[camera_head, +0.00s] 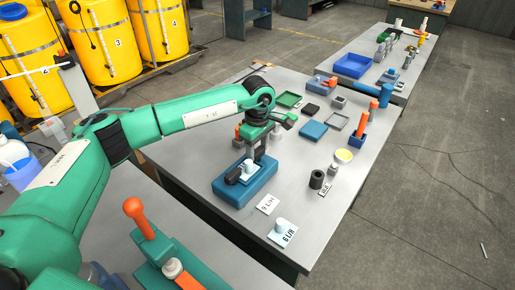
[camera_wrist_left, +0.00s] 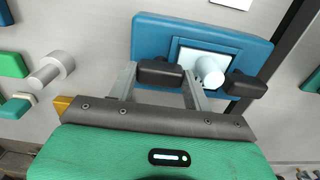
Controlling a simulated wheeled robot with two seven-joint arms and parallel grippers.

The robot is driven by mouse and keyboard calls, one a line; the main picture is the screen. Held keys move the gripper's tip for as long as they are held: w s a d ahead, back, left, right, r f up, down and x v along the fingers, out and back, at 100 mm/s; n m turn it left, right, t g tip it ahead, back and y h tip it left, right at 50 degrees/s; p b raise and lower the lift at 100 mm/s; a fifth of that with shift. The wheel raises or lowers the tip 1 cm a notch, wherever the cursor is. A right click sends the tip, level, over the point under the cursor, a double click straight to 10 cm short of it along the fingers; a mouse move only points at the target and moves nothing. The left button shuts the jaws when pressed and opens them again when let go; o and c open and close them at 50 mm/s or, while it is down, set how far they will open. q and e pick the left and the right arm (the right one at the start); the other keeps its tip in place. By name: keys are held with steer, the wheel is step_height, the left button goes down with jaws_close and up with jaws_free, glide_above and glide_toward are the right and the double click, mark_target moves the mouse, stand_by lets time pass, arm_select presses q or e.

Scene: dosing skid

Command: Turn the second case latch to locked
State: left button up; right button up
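A blue case (camera_head: 262,182) lies on the grey table, with a pale panel and a pale round knob (camera_head: 248,166) on top. In the left wrist view the case (camera_wrist_left: 150,38) carries two black latches: one (camera_wrist_left: 160,72) between my fingers, the other (camera_wrist_left: 246,85) to the right, beyond the pale knob (camera_wrist_left: 211,72). My left gripper (camera_wrist_left: 159,76) reaches down onto the case, its grey fingers against both ends of the black latch between them. My right gripper is not in view.
Label cards (camera_head: 267,204) and a pale knob on a plate (camera_head: 282,231) lie in front of the case. A grey cylindrical part (camera_wrist_left: 52,70) is left of the fingers.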

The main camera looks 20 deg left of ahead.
arm_select(q)
steer(key=o, duration=0.4)
steer(key=shift+r, duration=0.1)
steer(key=shift+o, duration=0.2)
